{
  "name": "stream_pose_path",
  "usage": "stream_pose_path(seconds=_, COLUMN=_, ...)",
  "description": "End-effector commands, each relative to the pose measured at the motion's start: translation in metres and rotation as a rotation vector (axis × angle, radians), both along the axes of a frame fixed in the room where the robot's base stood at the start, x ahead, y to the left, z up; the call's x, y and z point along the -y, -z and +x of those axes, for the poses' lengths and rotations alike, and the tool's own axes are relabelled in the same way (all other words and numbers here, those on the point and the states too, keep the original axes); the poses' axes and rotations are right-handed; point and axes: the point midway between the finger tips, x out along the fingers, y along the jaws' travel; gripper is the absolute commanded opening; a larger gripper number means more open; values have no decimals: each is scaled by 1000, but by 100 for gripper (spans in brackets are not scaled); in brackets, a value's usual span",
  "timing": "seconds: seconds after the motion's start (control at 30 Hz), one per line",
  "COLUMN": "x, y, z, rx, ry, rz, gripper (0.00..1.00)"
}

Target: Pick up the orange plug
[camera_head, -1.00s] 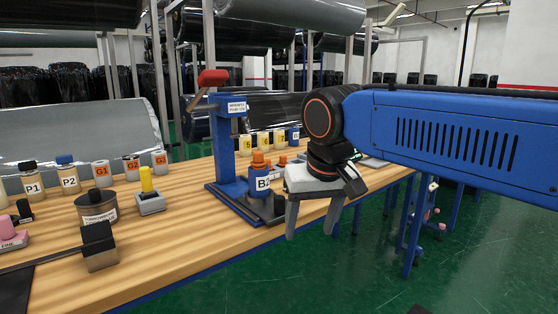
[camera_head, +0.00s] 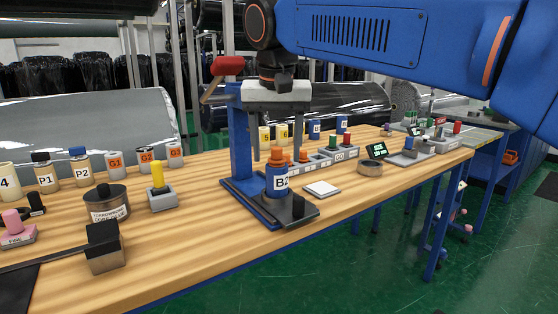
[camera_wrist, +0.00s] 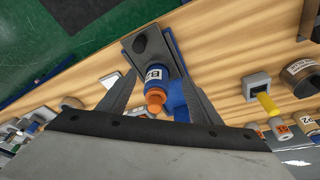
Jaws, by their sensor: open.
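The orange plug (camera_head: 278,158) sits upright on top of the blue bottle labelled B2 (camera_head: 279,183), which stands on the dark base of the blue press stand (camera_head: 237,140). My gripper (camera_head: 277,150) is open and points down above the bottle, with one finger on each side of the plug. In the wrist view the orange plug (camera_wrist: 155,98) shows between the two spread fingers (camera_wrist: 155,76), with the B2 bottle (camera_wrist: 157,77) beyond it. I see no clear contact between fingers and plug.
The stand's red lever (camera_head: 226,66) is close left of my gripper. Behind the bottle are grey blocks with coloured plugs, including another orange-red one (camera_head: 303,156). A white square plate (camera_head: 322,189) lies to the right.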

Motion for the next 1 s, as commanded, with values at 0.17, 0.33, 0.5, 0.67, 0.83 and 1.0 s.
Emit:
stream_pose_path(seconds=0.17, x=0, y=0, z=27, rx=0, ry=1, rz=-1, gripper=59)
stream_pose_path(seconds=0.33, x=0, y=0, z=38, rx=0, ry=-1, rz=0, gripper=59)
stream_pose_path(seconds=0.5, x=0, y=0, z=45, rx=0, ry=0, rz=0, gripper=59)
stream_pose_path(seconds=0.67, x=0, y=1, z=61, rx=-1, ry=0, rz=0, gripper=59)
stream_pose_path(seconds=0.83, x=0, y=1, z=82, rx=-1, ry=1, rz=0, gripper=59)
stream_pose_path(seconds=1.0, x=0, y=22, z=85, rx=-1, ry=-1, rz=0, gripper=59)
